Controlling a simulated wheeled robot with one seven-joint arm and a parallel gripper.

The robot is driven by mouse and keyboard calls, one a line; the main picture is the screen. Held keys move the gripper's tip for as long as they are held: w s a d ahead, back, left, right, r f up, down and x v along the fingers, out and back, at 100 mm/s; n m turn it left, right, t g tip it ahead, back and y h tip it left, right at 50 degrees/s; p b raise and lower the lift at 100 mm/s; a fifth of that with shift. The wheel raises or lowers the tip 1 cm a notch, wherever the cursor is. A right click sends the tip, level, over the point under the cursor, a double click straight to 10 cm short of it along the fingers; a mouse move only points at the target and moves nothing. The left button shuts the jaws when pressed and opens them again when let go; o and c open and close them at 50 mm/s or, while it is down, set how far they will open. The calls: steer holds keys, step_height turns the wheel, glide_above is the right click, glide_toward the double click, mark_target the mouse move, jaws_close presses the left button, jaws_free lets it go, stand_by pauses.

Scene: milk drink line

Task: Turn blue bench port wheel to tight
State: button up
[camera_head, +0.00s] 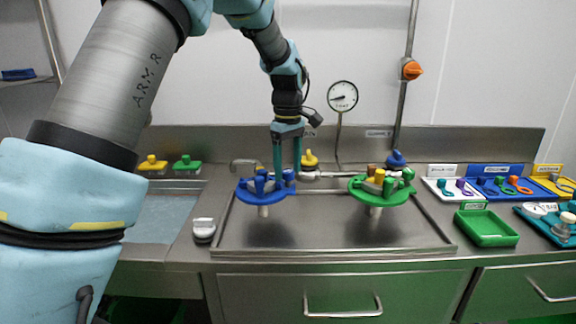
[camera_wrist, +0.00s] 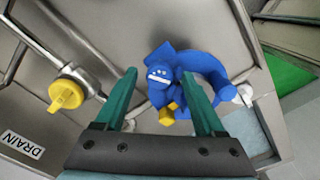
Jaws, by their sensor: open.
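The blue bench port wheel (camera_head: 262,197) is a round blue plate with upright knobs, on a short pale stem over the steel bench tray. In the wrist view its blue ring (camera_wrist: 205,70) curves behind the fingertips. A blue knob with white marks (camera_wrist: 160,75) shows between the fingers, with a small yellow piece (camera_wrist: 168,115) below it. My gripper (camera_head: 288,170) is open, fingers down, at the right rear part of the wheel. It also shows in the wrist view (camera_wrist: 158,75). I cannot tell whether the fingers touch the wheel.
A green wheel (camera_head: 375,193) stands to the right. Behind are a pipe with a yellow knob (camera_head: 309,160), a blue knob (camera_head: 396,159) and a gauge (camera_head: 342,96). A green tray (camera_head: 487,229) lies at the right. The steel tray's front (camera_head: 330,238) is clear.

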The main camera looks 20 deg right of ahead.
jaws_close()
stand_by(0.5)
steer(key=m+p, duration=0.1)
steer(key=m, duration=0.4)
steer(key=shift+w+r+m, duration=0.1)
steer(key=shift+r+m, duration=0.05)
steer(key=shift+m, duration=0.15)
steer(key=m+p, duration=0.1)
steer(key=m, duration=0.5)
steer(key=shift+p, duration=0.4)
steer(key=m+p, duration=0.1)
steer(key=m, duration=0.5)
steer(key=shift+m, duration=0.3)
steer(key=m+p, duration=0.2)
steer(key=m, duration=0.3)
steer(key=shift+m, duration=0.3)
steer(key=shift+d, duration=0.1)
